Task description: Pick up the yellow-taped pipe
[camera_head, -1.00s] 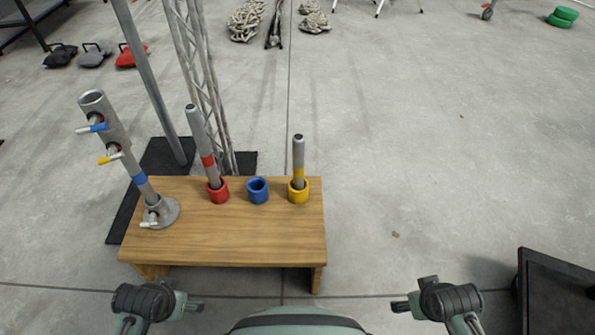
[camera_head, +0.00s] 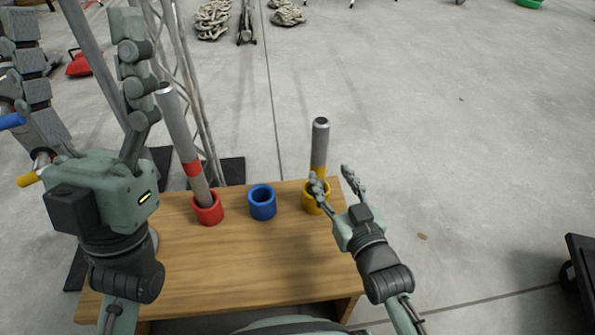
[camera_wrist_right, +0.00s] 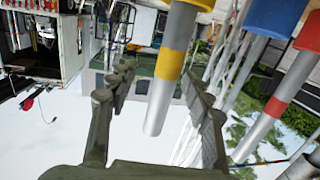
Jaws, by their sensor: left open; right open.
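The yellow-taped pipe (camera_head: 319,145) is a grey metal tube standing upright in the yellow cup (camera_head: 312,205) on the wooden bench (camera_head: 270,265). My right gripper (camera_head: 331,177) is open beside it, low near the tape and the cup. In the right wrist view, the yellow-taped pipe (camera_wrist_right: 168,82) lies between the spread fingers of my right gripper (camera_wrist_right: 160,85), and they are not closed on it. My left gripper (camera_head: 75,35) is open, raised at the left with its fingers upward. It hides most of the tall pipe stand there.
A red-taped pipe (camera_head: 180,130) leans in the red cup (camera_head: 208,208). The blue cup (camera_head: 262,203) between the red and yellow cups is empty. Pegs with blue (camera_head: 12,121) and yellow (camera_head: 28,180) ends show at the left. A metal truss stands behind the bench.

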